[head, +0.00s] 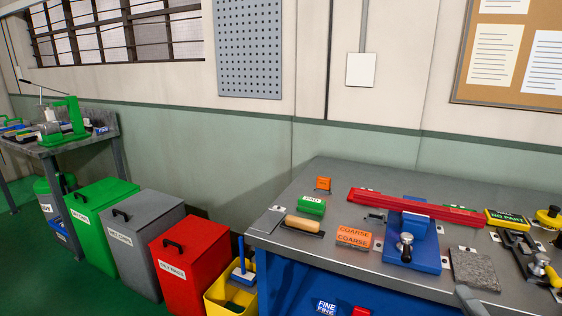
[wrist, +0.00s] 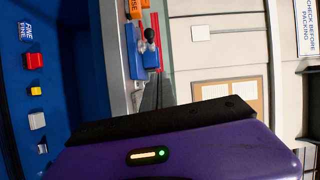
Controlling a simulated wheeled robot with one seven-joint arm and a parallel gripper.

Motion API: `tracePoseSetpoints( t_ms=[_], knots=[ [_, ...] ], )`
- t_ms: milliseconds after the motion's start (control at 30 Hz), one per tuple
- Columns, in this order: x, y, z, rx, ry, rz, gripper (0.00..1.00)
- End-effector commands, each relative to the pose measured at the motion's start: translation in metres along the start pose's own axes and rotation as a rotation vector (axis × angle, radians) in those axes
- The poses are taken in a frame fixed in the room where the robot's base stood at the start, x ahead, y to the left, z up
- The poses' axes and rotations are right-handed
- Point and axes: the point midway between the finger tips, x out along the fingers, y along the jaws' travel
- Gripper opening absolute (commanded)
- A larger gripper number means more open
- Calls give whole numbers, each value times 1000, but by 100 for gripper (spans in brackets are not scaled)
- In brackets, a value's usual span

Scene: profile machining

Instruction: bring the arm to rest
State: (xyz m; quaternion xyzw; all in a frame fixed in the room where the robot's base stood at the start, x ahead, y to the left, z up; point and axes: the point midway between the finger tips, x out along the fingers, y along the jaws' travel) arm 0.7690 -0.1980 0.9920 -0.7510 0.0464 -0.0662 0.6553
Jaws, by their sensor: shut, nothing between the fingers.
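My gripper (wrist: 175,145) fills the lower part of the wrist view as a purple housing with a black front edge and a small lit indicator. It is shut and holds nothing; its fingertips are not clearly shown. It is clear of the workpieces, with the bench and wall beyond it. In the head view the gripper does not clearly show. A red profile bar (head: 385,200) lies across a blue vise (head: 413,240) on the grey workbench (head: 300,248).
On the bench are an orange coarse block (head: 353,238), a green block (head: 311,205), a wooden-handled tool (head: 304,226) and a toggle clamp (head: 520,250). Green (head: 100,215), grey (head: 143,240) and red (head: 188,262) bins and a yellow bucket (head: 226,298) stand left of it.

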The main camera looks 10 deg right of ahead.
Motion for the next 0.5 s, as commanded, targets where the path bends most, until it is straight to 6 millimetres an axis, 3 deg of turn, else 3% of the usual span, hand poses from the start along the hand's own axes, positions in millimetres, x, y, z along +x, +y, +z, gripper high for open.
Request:
tracePoseSetpoints(
  t_ms=[67,167,367,500],
  knots=[
    [-4,-10,-14,-138,71,-28,0],
    [-24,-5,-16,-333,144,-15,0],
    [-65,12,4,-630,190,31,0],
    [-105,23,32,-850,176,63,0]
  ],
)
